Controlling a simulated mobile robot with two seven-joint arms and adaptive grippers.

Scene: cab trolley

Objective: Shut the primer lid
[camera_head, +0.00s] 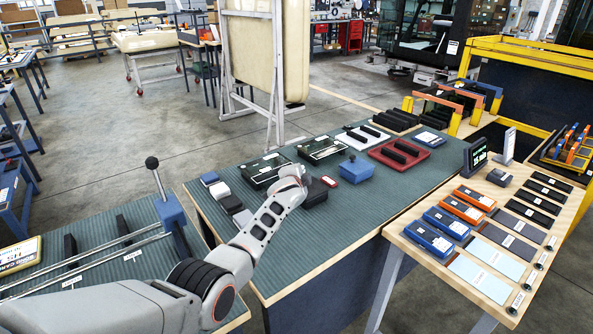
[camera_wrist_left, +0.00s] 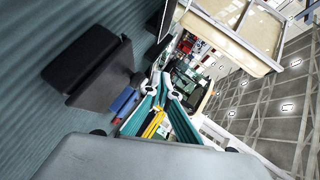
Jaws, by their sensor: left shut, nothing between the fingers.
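No label for the primer lid is readable, so I cannot say for sure which box is the primer. A dark box (camera_head: 316,192) stands on the green mat beside the end of my left arm. A dark block with a grey side face (camera_wrist_left: 88,62) fills the left of the left wrist view, apart from the fingers. A blue box with a knob on top (camera_head: 355,169) stands right of the dark box, apart from it. My left gripper (camera_wrist_left: 163,88) is shut and empty; in the head view it is mostly hidden at the end of the arm. My right gripper is not in view.
Two glass-topped dark trays (camera_head: 321,149) and a red tray (camera_head: 400,152) lie farther back on the mat. Small boxes (camera_head: 230,203) line its left. A wooden side table (camera_head: 407,234) with blue and orange cases stands at right. The mat's front right is clear.

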